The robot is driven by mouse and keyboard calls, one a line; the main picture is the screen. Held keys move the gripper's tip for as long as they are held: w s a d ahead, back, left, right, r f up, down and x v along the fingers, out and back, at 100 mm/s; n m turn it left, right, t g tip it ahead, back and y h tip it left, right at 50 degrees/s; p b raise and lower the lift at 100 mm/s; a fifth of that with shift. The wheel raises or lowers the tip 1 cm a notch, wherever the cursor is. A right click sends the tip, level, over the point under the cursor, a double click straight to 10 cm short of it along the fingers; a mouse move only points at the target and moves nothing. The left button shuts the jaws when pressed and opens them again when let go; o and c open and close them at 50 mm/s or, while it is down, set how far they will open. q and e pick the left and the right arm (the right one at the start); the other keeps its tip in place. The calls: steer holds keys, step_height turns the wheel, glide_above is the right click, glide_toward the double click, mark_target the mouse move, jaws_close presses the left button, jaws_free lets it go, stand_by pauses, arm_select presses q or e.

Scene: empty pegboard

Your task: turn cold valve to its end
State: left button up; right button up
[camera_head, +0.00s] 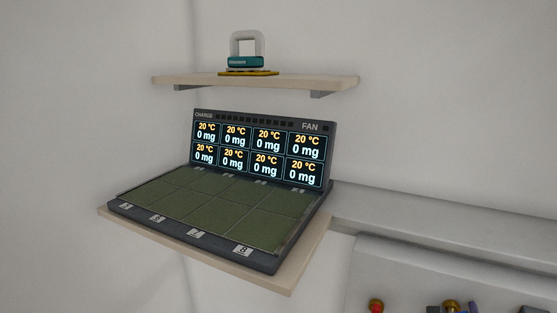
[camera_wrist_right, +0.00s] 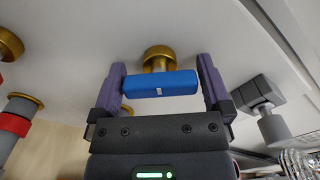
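The cold valve's blue bar handle (camera_wrist_right: 160,84) sits on a brass fitting (camera_wrist_right: 159,58) on a pale panel in the right wrist view. My right gripper (camera_wrist_right: 160,85) has its two purple fingers wide apart, one at each end of the blue bar. The bar nearly fills the space between them; whether the fingers touch its ends is hard to tell. In the head view the brass fitting (camera_head: 451,304) shows at the bottom edge, with purple fingertips (camera_head: 473,307) beside it. My left gripper is not in view.
A red-ringed valve (camera_wrist_right: 14,124) with brass parts is to the left in the wrist view; a grey fitting (camera_wrist_right: 262,105) is to the right. In the head view, a display panel (camera_head: 262,148) with a green-celled tray stands left, below a shelf (camera_head: 270,81) holding a padlock-shaped object (camera_head: 248,52).

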steer(key=c, duration=0.6)
steer(key=shift+r+n+p, duration=0.15)
steer(key=shift+n+p, duration=0.55)
steer(key=shift+n, duration=0.5)
steer(key=shift+n+p, duration=0.35)
steer(key=shift+n, duration=0.45)
steer(key=o, duration=0.7)
steer(key=shift+f, duration=0.2)
